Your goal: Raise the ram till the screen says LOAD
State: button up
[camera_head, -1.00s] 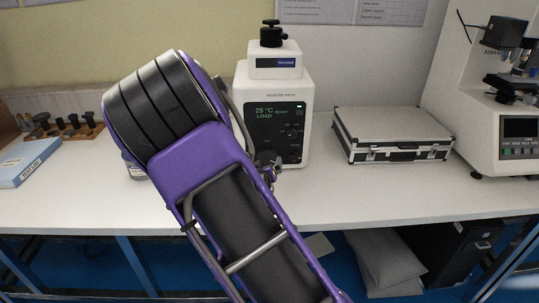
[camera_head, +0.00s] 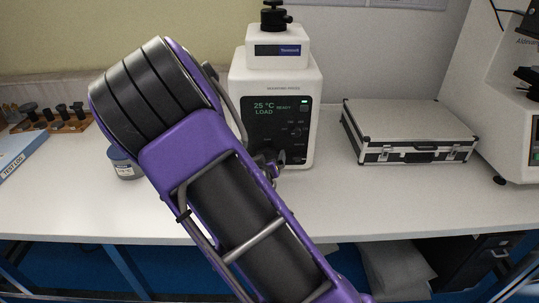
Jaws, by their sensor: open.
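The white mounting press (camera_head: 300,85) stands on the bench in the middle of the view. Its dark screen panel (camera_head: 262,125) shows "25 °C", "READY" and "LOAD" in green. A small green light (camera_head: 304,102) glows at the panel's upper right. A black knob (camera_head: 274,18) sits on top of the press head. The ram itself is not visible. My gripper (camera_head: 270,165) shows only in part, beyond my purple arm, in front of the press's lower front. It is open. Whether it touches the press cannot be told.
A black-and-silver case (camera_head: 410,125) lies right of the press. A white tester (camera_head: 495,100) stands at the right edge. A small jar (camera_head: 125,165) is left of my arm. A wooden rack (camera_head: 68,125) and blue-white binder (camera_head: 18,155) lie at left. Bare bench lies in front.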

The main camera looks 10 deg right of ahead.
jog(key=shift+w+d+f, duration=0.1)
jog(key=shift+w, duration=0.15)
jog(key=shift+c, duration=0.3)
jog(key=c, duration=1.1)
jog(key=shift+n+p, duration=0.3)
jog(key=shift+p, duration=0.1)
jog(key=shift+h, duration=0.3)
jog(key=o, duration=1.2)
jog(key=shift+c, duration=0.2)
